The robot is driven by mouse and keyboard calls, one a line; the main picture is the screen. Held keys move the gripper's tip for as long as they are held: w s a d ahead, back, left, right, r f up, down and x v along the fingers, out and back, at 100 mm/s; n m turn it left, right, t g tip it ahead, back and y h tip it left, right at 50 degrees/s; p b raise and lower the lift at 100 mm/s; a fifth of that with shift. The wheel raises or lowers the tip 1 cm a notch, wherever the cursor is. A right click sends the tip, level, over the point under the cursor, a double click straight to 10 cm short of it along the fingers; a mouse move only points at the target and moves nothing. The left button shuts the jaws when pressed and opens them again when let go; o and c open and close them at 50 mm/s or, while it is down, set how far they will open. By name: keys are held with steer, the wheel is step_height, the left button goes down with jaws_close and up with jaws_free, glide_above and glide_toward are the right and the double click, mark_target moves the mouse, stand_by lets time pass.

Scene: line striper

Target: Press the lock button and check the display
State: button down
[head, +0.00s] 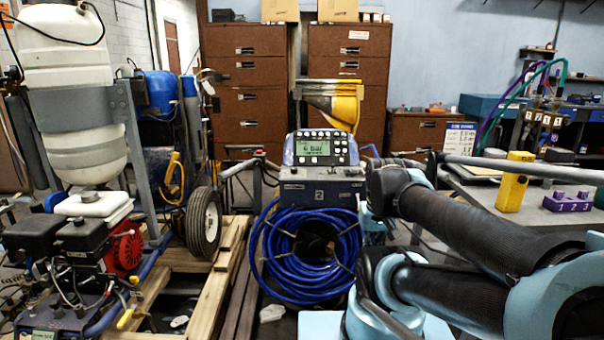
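The line striper's control box (320,152) faces me in the middle of the head view. Its display (313,147) is lit pale green with dark characters, too small to read surely. Several small buttons sit along the top of the box and beside the display. I cannot tell which one is the lock button. My arm reaches in from the right, folded, with its dark sleeved links to the right of and below the box. No fingers of my gripper can be made out. The face of the control box is unobstructed.
A coiled blue hose (300,265) hangs below the box. An engine unit (75,250) and a wheel (205,221) on wooden pallets stand at left. A bench (470,195) at right holds a yellow block (514,182) and purple numbered block (567,203). Brown cabinets (248,100) stand behind.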

mark_target(342, 161)
steer(key=w+r+m+t, duration=0.2)
steer(key=w+r+m, duration=0.3)
steer(key=w, duration=0.7)
steer(key=w+r+m+t, duration=0.1)
steer(key=w+r+m, duration=0.2)
steer(key=w+r, duration=0.65)
steer(key=w+d+r+m+t, duration=0.1)
steer(key=w+m, duration=0.3)
steer(key=w, duration=1)
steer(key=w+d+r+m+t, duration=0.1)
steer(key=w+m, duration=0.4)
steer(key=w, duration=1)
steer(key=shift+w+d+r+t+y, duration=0.25)
steer(key=shift+r+t+y, duration=0.2)
steer(key=shift+t, duration=0.15)
steer(key=shift+f, duration=0.1)
steer(key=x, duration=1.3)
steer(key=shift+w+f, duration=0.2)
steer(key=shift+f, duration=0.15)
